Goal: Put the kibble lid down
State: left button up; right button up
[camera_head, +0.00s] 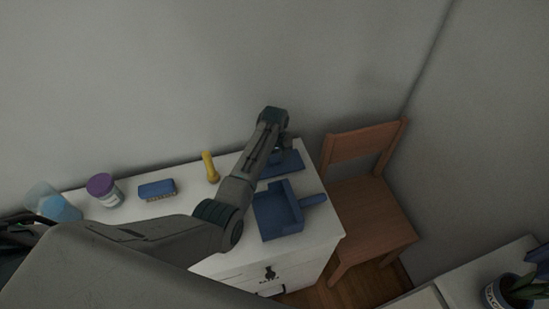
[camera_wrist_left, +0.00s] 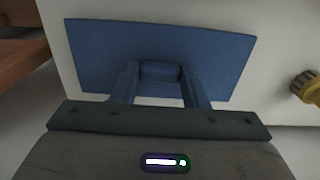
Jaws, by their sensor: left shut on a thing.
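The kibble lid is a flat blue rectangular plate (camera_head: 285,164) with a raised handle, over the far right part of the white dresser top. It fills the upper part of the left wrist view (camera_wrist_left: 105,55). My left gripper (camera_head: 281,154) is above it, and its two fingers (camera_wrist_left: 161,84) are shut on the lid's blue handle. I cannot tell whether the lid touches the dresser top or hangs slightly above it. My right gripper is not in view.
The white dresser (camera_head: 318,232) also bears a blue dustpan-like tray (camera_head: 276,214), a yellow flashlight-like object (camera_head: 210,167), a blue brush (camera_head: 157,189), a purple-lidded jar (camera_head: 103,188) and a light-blue container (camera_head: 60,209). A wooden chair (camera_head: 370,215) stands to the right; the wall is behind.

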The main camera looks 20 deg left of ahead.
aim_at(275, 160)
pick_arm(q)
jog(key=o, duration=1)
jog(key=shift+f, duration=0.1)
jog(key=shift+c, duration=0.2)
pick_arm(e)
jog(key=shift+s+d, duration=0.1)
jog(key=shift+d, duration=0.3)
pick_arm(q)
notch_tip(275, 160, up, 12)
jog(key=b, duration=0.2)
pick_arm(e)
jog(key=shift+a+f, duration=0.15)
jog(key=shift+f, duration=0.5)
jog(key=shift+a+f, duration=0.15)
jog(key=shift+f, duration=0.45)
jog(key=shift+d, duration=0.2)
